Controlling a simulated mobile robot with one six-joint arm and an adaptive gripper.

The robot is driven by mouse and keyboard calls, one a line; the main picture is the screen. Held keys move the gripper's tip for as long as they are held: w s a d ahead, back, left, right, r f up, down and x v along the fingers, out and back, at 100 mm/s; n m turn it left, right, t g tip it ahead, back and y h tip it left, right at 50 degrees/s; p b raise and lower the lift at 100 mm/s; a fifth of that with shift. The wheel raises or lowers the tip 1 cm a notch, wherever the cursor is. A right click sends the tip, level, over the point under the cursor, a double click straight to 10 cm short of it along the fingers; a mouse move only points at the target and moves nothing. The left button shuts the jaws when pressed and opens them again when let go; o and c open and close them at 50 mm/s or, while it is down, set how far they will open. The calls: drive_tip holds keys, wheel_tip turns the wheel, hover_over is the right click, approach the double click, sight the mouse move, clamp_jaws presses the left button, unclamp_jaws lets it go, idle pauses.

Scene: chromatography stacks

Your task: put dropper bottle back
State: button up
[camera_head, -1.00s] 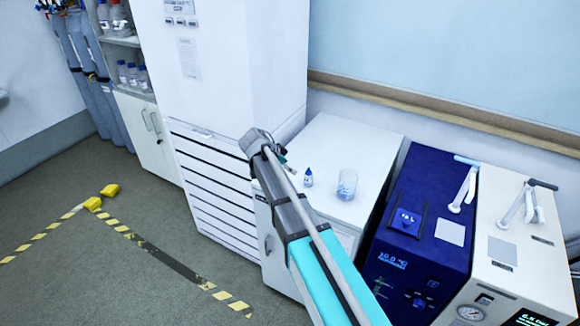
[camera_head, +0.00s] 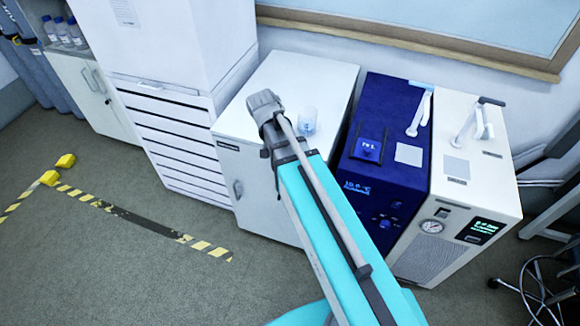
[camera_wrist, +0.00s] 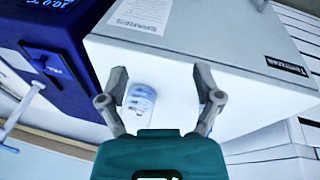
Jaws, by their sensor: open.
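My gripper (camera_head: 265,103) is above the front part of a white cabinet top (camera_head: 312,75) in the head view. In the wrist view my gripper (camera_wrist: 160,98) has its two fingers spread wide, with nothing seen held between them.
A dark blue unit (camera_head: 378,110) and a cream unit (camera_head: 455,140) with raised lever handles stand right of the cabinet. A tall white unit (camera_head: 165,50) stands to its left. The back of the cabinet top is clear. Yellow-black tape (camera_head: 190,240) marks the floor.

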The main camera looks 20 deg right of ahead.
drive_tip(key=s+n+y, duration=0.2)
drive_tip(key=s+n, duration=0.2)
drive_tip(key=s, duration=0.5)
drive_tip(key=shift+d+f+n+g+y, duration=0.25)
drive_tip(key=shift+d+n+g+y, duration=0.05)
drive_tip(key=shift+d+n+y, duration=0.15)
idle(0.6)
